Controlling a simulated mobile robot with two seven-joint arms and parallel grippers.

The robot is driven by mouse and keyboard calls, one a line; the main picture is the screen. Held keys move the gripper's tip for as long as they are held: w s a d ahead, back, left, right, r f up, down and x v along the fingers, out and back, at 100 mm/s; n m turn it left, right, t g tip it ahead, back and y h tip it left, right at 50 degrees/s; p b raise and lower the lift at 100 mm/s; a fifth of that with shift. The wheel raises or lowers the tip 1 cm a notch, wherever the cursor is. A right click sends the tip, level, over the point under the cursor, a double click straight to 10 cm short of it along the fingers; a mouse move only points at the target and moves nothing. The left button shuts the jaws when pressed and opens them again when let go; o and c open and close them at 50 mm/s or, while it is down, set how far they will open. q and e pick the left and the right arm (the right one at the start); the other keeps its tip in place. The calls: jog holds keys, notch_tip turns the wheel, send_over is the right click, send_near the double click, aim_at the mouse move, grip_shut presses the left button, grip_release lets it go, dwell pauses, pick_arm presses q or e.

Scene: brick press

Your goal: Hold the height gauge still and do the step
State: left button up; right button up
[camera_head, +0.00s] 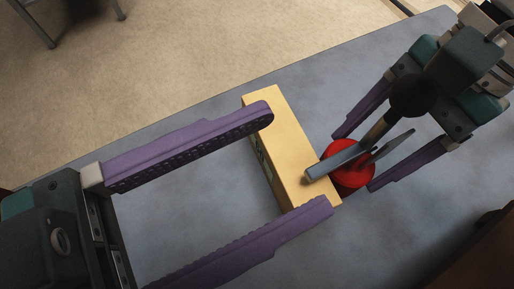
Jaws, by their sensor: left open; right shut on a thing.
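A yellow oblong block (285,140) with dark marks on its left side lies on the grey table; I take it to be the height gauge, but cannot be sure. My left gripper (298,160) is open, its two long purple fingers reaching to the block's far and near ends. A round red piece (347,175) with grey bars and a black ball knob (412,95) is right of the block. One grey bar (335,162) overlaps the block's right part in the picture. My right gripper (355,162) is shut on the red piece; the exact contact is partly hidden.
The grey table top (190,225) is bare around the block. Its far edge runs slanting up to the right, with beige floor beyond. A dark brown object (480,250) stands at the lower right. Metal legs (45,30) show at the upper left.

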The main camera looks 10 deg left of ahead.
jog(key=o, duration=1.5)
jog(key=v, duration=1.2)
